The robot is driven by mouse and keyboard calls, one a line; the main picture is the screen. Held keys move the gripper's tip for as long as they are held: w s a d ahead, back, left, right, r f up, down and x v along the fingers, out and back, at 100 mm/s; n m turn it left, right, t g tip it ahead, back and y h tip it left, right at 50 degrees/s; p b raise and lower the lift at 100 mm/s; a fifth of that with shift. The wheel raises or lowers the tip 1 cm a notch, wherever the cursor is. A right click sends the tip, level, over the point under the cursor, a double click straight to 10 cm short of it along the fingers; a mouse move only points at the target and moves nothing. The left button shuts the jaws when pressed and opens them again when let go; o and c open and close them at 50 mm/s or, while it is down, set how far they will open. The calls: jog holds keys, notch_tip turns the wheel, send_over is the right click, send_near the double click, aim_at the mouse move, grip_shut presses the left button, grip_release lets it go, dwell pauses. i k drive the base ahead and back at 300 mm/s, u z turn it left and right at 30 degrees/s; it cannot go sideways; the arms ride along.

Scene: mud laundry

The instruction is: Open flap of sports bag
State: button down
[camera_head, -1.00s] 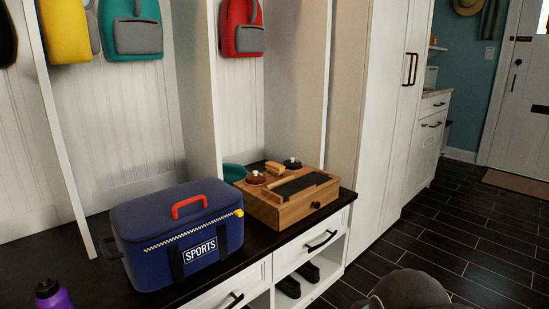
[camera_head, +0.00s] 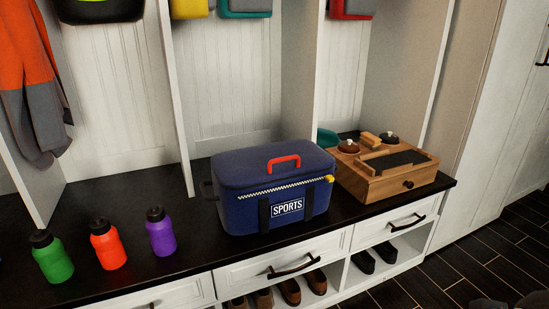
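The blue sports bag (camera_head: 240,208) stands upright on the dark bench top, with a white "SPORTS" label on its front. Its top flap (camera_head: 235,169) lies flat and closed, with a red handle (camera_head: 284,162) on it. A pale zipper line runs along the front below the flap, with a yellow pull (camera_head: 330,178) at the right end. My gripper is not clearly in view, so its state does not show.
Green (camera_head: 53,259), red (camera_head: 108,246) and purple (camera_head: 161,233) bottles stand left of the bag. A wooden box (camera_head: 380,182) with shoe-care items sits close on its right. White dividers rise behind. Drawers with dark handles and shoe cubbies are below; dark floor is open at right.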

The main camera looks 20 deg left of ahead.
aim_at(242, 167)
jog(key=z, duration=1.95)
jog(key=k, duration=1.2)
jog(key=u, duration=1.65)
jog(key=i, duration=0.5)
